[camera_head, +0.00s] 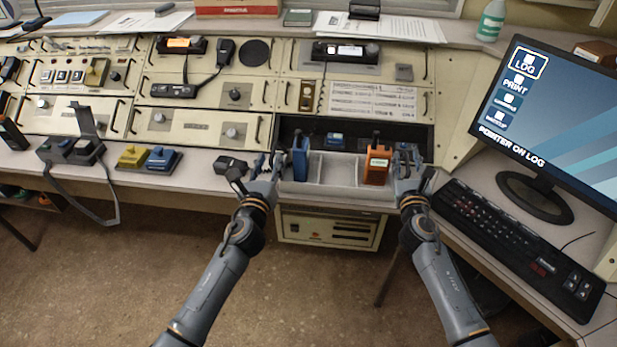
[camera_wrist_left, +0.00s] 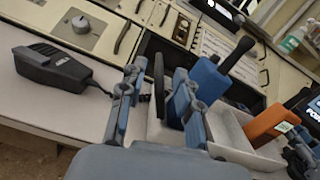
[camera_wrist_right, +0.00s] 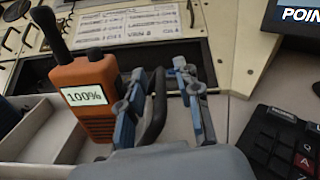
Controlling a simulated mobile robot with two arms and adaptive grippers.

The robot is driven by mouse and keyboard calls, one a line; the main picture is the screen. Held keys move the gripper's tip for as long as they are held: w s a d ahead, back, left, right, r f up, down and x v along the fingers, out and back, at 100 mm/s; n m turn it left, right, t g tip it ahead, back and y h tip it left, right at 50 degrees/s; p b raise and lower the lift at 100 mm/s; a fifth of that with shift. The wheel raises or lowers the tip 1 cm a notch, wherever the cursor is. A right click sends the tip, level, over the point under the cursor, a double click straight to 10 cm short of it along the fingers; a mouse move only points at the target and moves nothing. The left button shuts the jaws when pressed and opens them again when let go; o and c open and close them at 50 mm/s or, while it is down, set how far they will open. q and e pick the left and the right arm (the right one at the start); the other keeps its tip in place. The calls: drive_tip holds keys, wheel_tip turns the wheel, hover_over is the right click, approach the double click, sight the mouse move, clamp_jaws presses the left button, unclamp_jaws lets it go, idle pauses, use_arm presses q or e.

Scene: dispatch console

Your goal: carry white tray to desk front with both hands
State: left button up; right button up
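The white tray (camera_head: 335,190) sits at the desk's front edge, before a dark recess. It has compartments and bears a blue radio (camera_head: 300,158) at its left and an orange radio (camera_head: 377,165) at its right. The orange radio's screen reads 100% in the right wrist view. My left gripper (camera_head: 268,166) is at the tray's left end, its fingers open on either side of a black upright handle (camera_wrist_left: 158,85). My right gripper (camera_head: 408,163) is at the right end, its fingers open with a black handle (camera_wrist_right: 155,108) between them. Whether the fingers touch the handles is unclear.
A black hand microphone (camera_head: 231,168) lies just left of my left gripper. A keyboard (camera_head: 515,240) and monitor (camera_head: 550,110) are at right. A small blue item (camera_head: 335,139) is in the dark recess (camera_head: 410,134).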

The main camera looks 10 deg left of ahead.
drive_tip(key=shift+s, duration=0.1)
use_arm(q)
drive_tip(key=s, duration=0.7)
drive_tip(key=shift+s, duration=0.2)
use_arm(e)
drive_tip(key=s, duration=1.2)
